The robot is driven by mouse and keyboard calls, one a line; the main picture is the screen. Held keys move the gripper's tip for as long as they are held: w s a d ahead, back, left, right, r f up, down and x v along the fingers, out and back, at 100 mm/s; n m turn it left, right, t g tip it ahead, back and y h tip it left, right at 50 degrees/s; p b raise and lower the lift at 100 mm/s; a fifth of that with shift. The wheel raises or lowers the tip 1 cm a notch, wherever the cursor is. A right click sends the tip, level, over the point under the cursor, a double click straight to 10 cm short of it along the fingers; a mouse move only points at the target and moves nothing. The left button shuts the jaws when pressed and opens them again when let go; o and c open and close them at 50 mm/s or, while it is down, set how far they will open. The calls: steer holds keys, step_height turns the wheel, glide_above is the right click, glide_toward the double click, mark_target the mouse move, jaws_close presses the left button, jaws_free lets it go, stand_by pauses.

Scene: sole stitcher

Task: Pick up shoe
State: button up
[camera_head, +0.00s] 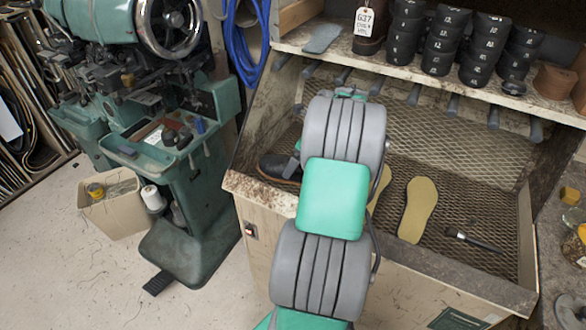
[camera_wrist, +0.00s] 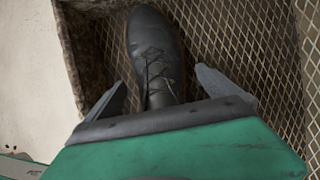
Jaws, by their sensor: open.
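A black lace-up shoe (camera_head: 276,168) lies in the left end of the mesh-bottomed bench tray (camera_head: 455,203), partly hidden by my arm in the head view. In the wrist view the shoe (camera_wrist: 152,38) points away from me, with its toe at the top and its laces facing the camera. My gripper (camera_wrist: 160,78) is open, with one finger on each side of the shoe's laced part. Gaps show between the fingers and the shoe. The shoe's heel end is hidden behind the gripper body. In the head view my arm hides most of the gripper.
Two tan soles (camera_head: 418,208) and a hammer (camera_head: 474,240) lie in the tray to the right. The tray's worn left wall (camera_wrist: 83,55) is close to the left finger. A shelf (camera_head: 420,72) with stacked black cups stands above. A green stitching machine (camera_head: 180,170) stands left.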

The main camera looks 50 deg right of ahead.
steer(key=x, duration=0.3)
steer(key=shift+w+a+f, duration=0.15)
steer(key=shift+f, duration=0.1)
steer(key=shift+r, duration=0.1)
steer(key=c, duration=1.7)
